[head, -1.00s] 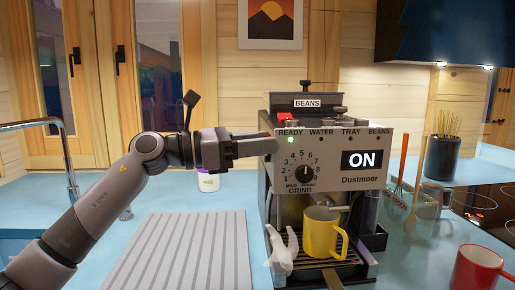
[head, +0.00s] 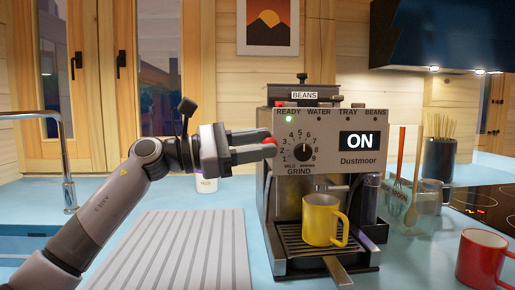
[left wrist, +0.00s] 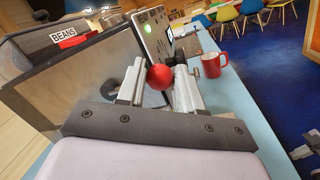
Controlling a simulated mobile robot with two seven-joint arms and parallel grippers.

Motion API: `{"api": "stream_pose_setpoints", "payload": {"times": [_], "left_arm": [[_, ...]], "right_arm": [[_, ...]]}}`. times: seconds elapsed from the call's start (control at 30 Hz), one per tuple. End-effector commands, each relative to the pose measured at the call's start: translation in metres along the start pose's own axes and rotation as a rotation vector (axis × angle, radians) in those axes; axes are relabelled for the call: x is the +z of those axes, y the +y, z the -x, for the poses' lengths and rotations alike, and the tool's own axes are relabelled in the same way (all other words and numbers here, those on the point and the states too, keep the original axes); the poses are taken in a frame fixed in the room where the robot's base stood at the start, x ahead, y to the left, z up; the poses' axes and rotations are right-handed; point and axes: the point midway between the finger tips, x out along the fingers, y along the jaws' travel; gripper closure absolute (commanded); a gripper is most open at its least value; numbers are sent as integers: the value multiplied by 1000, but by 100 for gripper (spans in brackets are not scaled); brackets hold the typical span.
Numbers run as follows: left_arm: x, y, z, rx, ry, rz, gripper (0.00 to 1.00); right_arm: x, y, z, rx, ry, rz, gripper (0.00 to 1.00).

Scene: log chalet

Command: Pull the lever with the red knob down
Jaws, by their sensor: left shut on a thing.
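The coffee machine (head: 335,128) stands on the counter, its dial panel facing me. The red knob (head: 270,142) shows at the panel's left edge, at the tips of my left gripper (head: 262,147). In the left wrist view the red knob (left wrist: 160,77) sits between the two fingers of my left gripper (left wrist: 158,88), which is shut on it. The lever's rod is mostly hidden by the knob and fingers.
A yellow mug (head: 321,222) stands on the machine's drip tray (head: 292,240). A ridged board (head: 185,250) lies below my left arm. The front of the counter between is clear.

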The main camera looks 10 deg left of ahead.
Motion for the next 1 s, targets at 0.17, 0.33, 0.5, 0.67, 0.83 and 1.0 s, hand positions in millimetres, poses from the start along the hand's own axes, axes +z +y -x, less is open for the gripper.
{"api": "stream_pose_setpoints", "payload": {"times": [0.17, 0.33, 0.5, 0.67, 0.83, 1.0], "left_arm": [[-13, 2, 3, 16, 12, -24, 100], [-13, 2, 3, 18, 10, -34, 100], [-12, 3, 4, 19, 10, -35, 100], [-12, 3, 4, 20, 10, -34, 53], [-10, 3, 3, 17, 7, -35, 29], [-8, 2, 4, 13, 3, -37, 29]], "right_arm": [[4, 0, -3, 0, 0, 0, 100], [4, 0, -4, 0, 1, -1, 100], [4, 0, -4, 1, 3, -5, 100], [4, -1, -4, 1, 3, -8, 100], [5, -1, -4, 1, 2, -9, 100], [5, -1, -4, 2, 1, -9, 100]]}}
